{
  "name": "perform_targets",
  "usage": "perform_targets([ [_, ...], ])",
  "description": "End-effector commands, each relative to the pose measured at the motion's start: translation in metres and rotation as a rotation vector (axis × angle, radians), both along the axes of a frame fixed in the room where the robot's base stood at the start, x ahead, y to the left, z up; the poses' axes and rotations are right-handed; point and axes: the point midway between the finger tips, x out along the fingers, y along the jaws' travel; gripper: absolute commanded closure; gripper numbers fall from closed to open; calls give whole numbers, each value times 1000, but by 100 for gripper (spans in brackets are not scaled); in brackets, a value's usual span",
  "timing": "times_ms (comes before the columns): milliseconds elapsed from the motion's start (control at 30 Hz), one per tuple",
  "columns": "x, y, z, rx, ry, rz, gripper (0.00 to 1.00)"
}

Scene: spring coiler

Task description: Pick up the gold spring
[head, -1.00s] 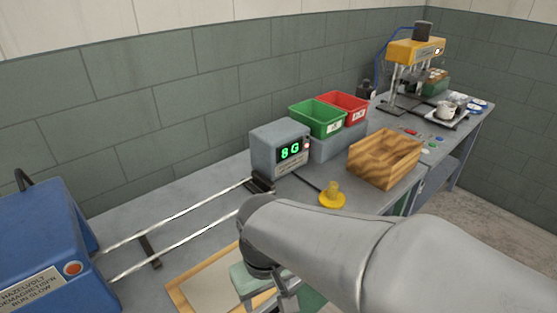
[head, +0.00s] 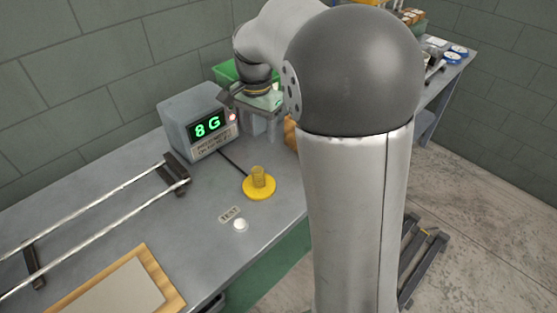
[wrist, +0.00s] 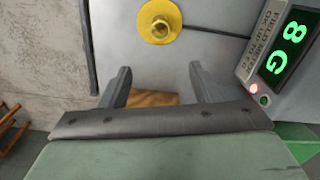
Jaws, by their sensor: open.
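The gold spring (head: 258,175) stands upright on a round yellow base (head: 262,192) on the bench. In the wrist view the spring (wrist: 159,29) shows end-on, as a ring in the middle of the yellow disc near the top edge. My gripper (head: 262,130) is raised behind and beyond the spring in the head view, close to the display box, and apart from the spring. In the wrist view its two fingers (wrist: 160,75) are spread with nothing between them; the spring lies ahead of the fingertips. My arm hides part of the bench behind.
The grey display box (head: 203,122) reading "8 G" stands left of my gripper. A white button (head: 240,225) and rails (head: 90,212) lie nearer.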

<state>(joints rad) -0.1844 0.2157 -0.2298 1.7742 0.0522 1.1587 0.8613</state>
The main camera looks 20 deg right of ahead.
Motion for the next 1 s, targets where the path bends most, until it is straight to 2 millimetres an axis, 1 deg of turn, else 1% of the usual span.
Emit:
perform_targets([
  [167,-1,0,-32,-1,6,-1,43],
  [400,-2,0,-84,-1,6,0,43],
  [500,-2,0,-101,-1,4,0,43],
  [600,-2,1,-112,0,3,0,43],
  [767,-2,2,-121,0,1,1,43],
  [867,-5,4,-133,0,5,1,43],
  [1000,-7,6,-155,-1,4,1,43],
])
